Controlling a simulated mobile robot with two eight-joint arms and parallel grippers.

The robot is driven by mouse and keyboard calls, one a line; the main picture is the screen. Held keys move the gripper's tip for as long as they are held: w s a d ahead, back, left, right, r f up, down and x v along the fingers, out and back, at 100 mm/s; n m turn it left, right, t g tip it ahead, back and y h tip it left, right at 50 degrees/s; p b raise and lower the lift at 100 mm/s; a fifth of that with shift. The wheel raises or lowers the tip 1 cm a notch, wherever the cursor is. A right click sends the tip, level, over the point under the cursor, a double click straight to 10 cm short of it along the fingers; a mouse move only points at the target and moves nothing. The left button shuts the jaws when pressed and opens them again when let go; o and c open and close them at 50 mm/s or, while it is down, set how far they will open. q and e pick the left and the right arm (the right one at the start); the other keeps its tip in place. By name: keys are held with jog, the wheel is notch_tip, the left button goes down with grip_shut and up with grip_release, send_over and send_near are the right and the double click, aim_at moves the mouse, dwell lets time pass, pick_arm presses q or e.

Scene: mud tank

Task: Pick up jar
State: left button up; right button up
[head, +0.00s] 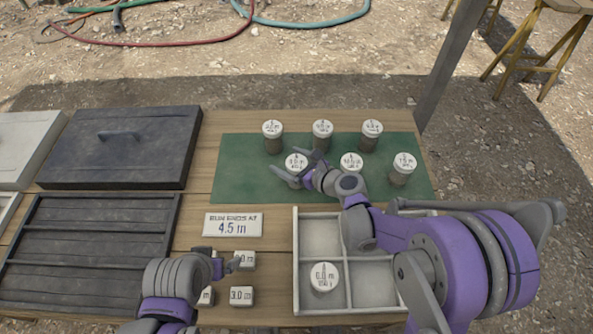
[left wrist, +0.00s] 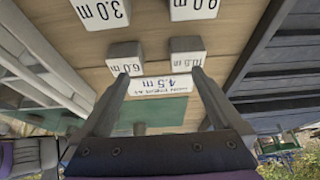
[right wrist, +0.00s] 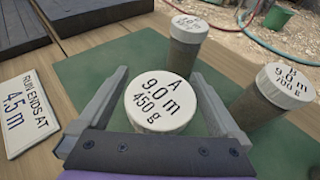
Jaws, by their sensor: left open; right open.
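Several lidded jars stand upright on a green mat (head: 232,180). My right gripper (head: 300,169) is open over the front-left jar (head: 296,161), one finger on each side. In the right wrist view this jar's white lid (right wrist: 160,102) reads "A 9.0 m 450 g" and lies between the open fingers; I cannot tell whether they touch it. Another jar (right wrist: 185,42) stands behind it, and one marked "9.0 m 700 g" (right wrist: 272,92) stands to the right. My left gripper (left wrist: 152,75) is open and empty above small labelled blocks.
A pale divided tray (head: 297,255) holds one jar (head: 323,277) in its front-left compartment. A sign (head: 233,224) reads "RUN ENDS AT 4.5 m". Small blocks, including a 3.0 m block (head: 241,296), lie before it. A dark lidded box (head: 120,150) and slatted rack (head: 90,245) fill the left.

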grip_shut()
dwell(0.4)
jog(key=shift+r, duration=0.15)
